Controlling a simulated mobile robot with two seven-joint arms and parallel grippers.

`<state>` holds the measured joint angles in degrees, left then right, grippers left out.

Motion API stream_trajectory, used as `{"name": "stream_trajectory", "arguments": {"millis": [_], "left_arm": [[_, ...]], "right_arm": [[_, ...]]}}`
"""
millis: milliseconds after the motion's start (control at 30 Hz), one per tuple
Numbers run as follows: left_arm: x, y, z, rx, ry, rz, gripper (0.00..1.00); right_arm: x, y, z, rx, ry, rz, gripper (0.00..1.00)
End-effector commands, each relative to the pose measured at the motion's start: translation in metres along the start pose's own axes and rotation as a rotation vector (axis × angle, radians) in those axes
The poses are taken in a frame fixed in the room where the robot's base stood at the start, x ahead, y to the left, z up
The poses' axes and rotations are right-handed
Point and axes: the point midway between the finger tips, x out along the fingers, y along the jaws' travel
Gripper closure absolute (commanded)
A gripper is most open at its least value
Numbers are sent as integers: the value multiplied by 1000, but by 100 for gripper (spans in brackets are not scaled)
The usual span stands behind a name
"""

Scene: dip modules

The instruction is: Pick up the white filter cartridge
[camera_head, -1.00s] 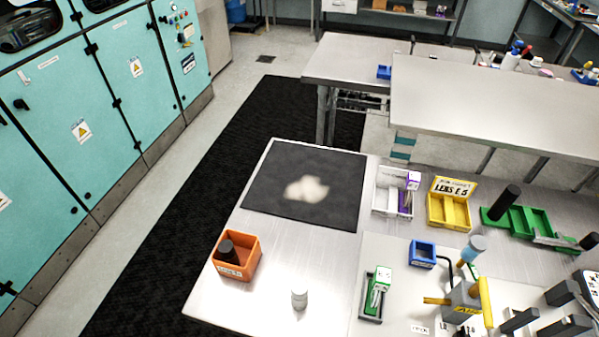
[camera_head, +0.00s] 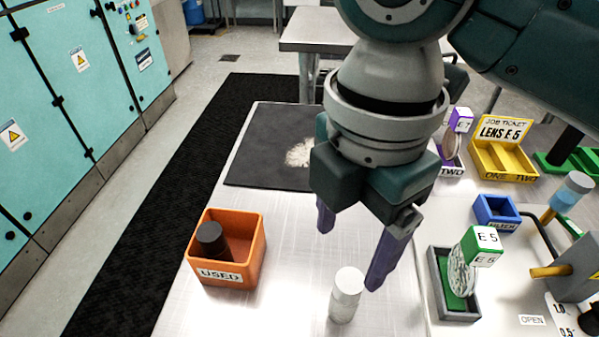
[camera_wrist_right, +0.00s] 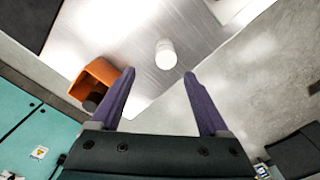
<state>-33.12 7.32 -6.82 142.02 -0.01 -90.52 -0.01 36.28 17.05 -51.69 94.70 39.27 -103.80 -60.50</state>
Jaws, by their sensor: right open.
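The white filter cartridge (camera_head: 346,294) is a small pale cylinder standing upright on the bare metal table. It also shows in the right wrist view (camera_wrist_right: 166,54), beyond the fingertips and between their lines. My right gripper (camera_head: 350,252) is open, with purple fingers pointing down, above and behind the cartridge in the head view. Nothing is between the fingers in the right wrist view (camera_wrist_right: 158,75), and they do not touch the cartridge. My left gripper is not in view.
An orange bin (camera_head: 256,250) labelled USED holds a black cylinder left of the cartridge. A grey tray (camera_head: 441,287) with a green-topped E 5 item stands to its right. A dark mat (camera_head: 255,150) lies behind. A blue box (camera_head: 493,212) and yellow bin (camera_head: 515,168) are farther right.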

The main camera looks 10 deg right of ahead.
Motion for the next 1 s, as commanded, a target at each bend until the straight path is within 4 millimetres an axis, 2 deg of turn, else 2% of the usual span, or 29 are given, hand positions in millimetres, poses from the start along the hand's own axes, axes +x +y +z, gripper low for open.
{"name": "stream_trajectory", "arguments": {"millis": [200, 467, 700, 1000], "left_arm": [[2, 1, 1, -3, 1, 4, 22], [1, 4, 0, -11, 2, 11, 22], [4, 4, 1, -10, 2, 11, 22], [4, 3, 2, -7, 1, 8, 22]], "right_arm": [[31, -1, 2, -12, -7, -11, 21], [56, -4, 3, -11, -6, -8, 21], [93, -9, 4, -11, -7, -6, 21], [98, -8, 4, -11, -7, -3, 21]]}}
